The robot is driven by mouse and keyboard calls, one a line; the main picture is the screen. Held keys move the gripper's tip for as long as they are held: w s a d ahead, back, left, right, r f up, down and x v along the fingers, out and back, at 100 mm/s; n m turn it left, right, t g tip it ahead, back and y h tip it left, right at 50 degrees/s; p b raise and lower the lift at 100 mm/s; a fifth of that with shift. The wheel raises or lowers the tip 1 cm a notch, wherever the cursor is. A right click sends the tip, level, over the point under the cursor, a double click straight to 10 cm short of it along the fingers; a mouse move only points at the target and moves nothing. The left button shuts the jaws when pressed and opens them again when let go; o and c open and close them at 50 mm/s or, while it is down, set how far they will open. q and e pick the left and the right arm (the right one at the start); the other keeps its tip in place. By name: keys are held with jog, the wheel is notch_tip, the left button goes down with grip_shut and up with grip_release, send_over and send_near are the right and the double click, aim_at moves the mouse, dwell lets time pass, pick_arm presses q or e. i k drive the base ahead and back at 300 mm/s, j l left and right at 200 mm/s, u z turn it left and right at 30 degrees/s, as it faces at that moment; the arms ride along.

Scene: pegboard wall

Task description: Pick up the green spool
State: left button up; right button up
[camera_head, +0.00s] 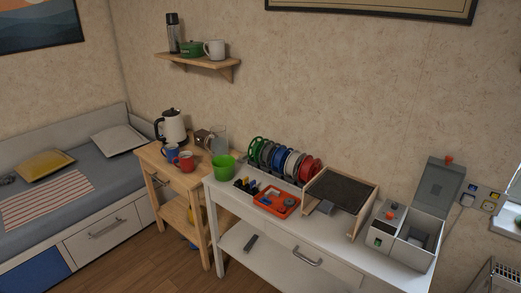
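The green spool (254,149) stands upright at the left end of a row of spools in a rack, at the back of the white table (235,193). Grey, blue, light grey and red spools stand close beside it on its right. Neither of my grippers shows in the head view.
A green cup (223,167) stands at the white table's left end. A red tray (275,201) with small parts lies in front of the spools. A dark-topped wooden frame (340,193) and a grey box with an open lid (417,238) stand to the right. A wooden side table (176,173) adjoins on the left.

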aim_at(256, 150)
jog(key=i+j, duration=0.2)
jog(key=i, duration=0.2)
jog(key=i+j, duration=0.25)
jog(key=i, duration=0.15)
jog(key=i+j, duration=0.2)
jog(key=i, duration=0.2)
jog(key=z, duration=1.15)
